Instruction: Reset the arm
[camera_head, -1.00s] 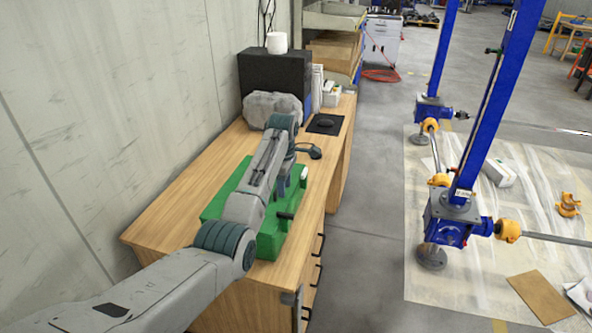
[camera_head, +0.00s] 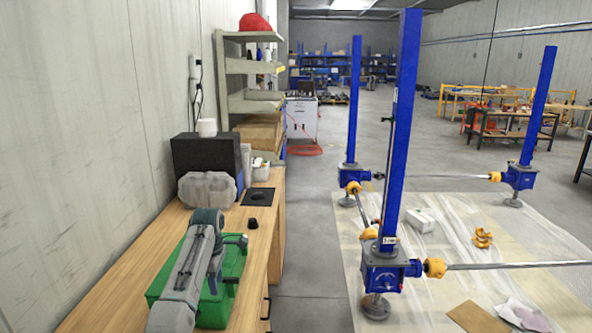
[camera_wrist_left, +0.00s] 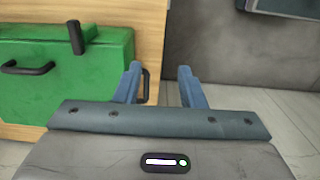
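My left arm reaches in from the bottom left of the head view, and my left gripper (camera_head: 237,241) is over the right side of the green toolbox (camera_head: 227,284) on the wooden workbench (camera_head: 137,264). In the left wrist view the two fingers of the left gripper (camera_wrist_left: 160,70) stand apart with nothing between them. The green toolbox (camera_wrist_left: 60,95), with its black handles, is left of the fingers there. My arm hides part of the toolbox in the head view. My right gripper is in no view.
A grey stone-like block (camera_head: 208,190), a black box (camera_head: 203,155) and a small dark object (camera_head: 253,223) are on the bench. Blue screw jacks (camera_head: 395,150) stand on a pale sheet (camera_head: 440,290) to the right. The floor between is clear (camera_head: 312,240).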

